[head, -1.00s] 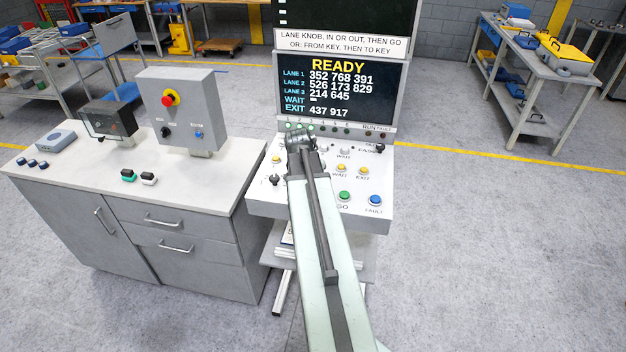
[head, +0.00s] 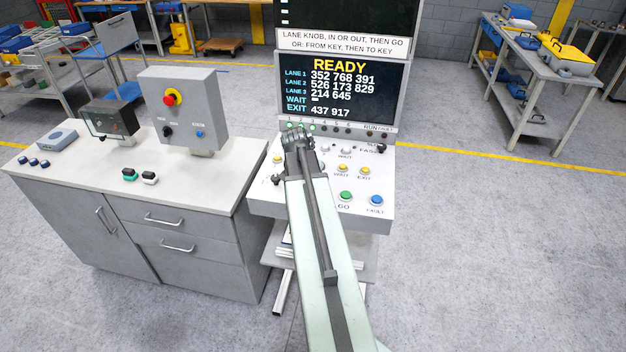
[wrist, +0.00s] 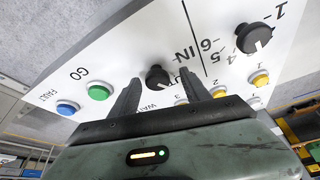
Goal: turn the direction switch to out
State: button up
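The direction switch (wrist: 157,77) is a black knob on the white console panel in the wrist view. The words IN and OUT stand by it, with OUT partly covered. Its pointer direction is not clear. My gripper (wrist: 161,62) is open, with one finger on either side of the knob as seen in the wrist view. I cannot tell whether either finger touches it. In the head view my gripper (head: 298,140) is over the panel, and my arm hides the switch. The display (head: 340,92) reads READY.
The numbered lane knob (wrist: 253,38) is beside the direction switch. The green GO button (wrist: 98,91) and blue FAULT button (wrist: 67,107) are on the other side. Yellow buttons (wrist: 260,79) are near the right finger. A grey cabinet (head: 165,240) adjoins the console on the left.

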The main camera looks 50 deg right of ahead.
jog(key=shift+d, duration=0.1)
jog(key=shift+s+r+p, duration=0.1)
jog(key=shift+r+p, duration=0.45)
jog(key=p+v, duration=0.6)
jog(key=shift+a+r, duration=0.3)
jog(key=shift+a, duration=0.1)
